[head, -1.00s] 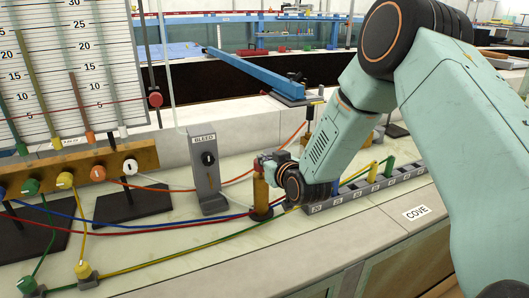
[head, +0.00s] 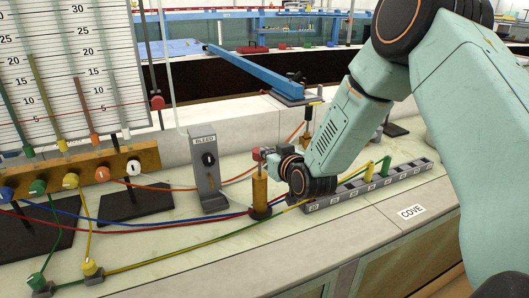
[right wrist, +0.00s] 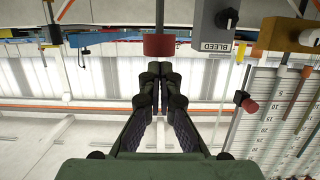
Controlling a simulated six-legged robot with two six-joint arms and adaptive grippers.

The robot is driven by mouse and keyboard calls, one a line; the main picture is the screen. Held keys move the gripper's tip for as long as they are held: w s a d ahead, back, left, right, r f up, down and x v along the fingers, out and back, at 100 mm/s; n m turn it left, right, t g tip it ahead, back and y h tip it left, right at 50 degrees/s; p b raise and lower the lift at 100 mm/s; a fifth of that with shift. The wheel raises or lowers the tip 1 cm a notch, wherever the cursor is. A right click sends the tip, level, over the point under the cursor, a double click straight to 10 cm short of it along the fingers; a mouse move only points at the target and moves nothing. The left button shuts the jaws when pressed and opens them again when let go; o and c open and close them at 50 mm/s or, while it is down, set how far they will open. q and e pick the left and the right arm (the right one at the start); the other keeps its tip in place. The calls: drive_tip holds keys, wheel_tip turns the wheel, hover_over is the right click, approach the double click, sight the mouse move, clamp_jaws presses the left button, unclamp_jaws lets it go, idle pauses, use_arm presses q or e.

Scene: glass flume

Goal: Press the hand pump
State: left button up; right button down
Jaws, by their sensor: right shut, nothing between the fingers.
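The hand pump (head: 260,190) is a brass cylinder standing upright on a dark base on the pale bench, right of the BLEED post. Its red knob (head: 256,154) shows at the top, beside my right gripper (head: 267,155). My right gripper is shut and empty, on the right side of the knob. In the right wrist view, which is upside down, the red knob (right wrist: 158,45) lies just beyond the shut fingertips (right wrist: 153,69). Whether they touch it I cannot tell. My left gripper is not in view.
The BLEED post (head: 207,172) stands left of the pump. Coloured hoses run across the bench to a brass valve manifold (head: 150,158). A grey numbered rail (head: 405,174) lies to the right, under my right arm. A blue beam (head: 250,70) is behind.

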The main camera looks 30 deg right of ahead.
drive_tip(key=v, duration=0.7)
drive_tip(key=shift+p, duration=0.35)
drive_tip(key=shift+w, duration=0.1)
idle(0.4)
idle(0.5)
idle(1.0)
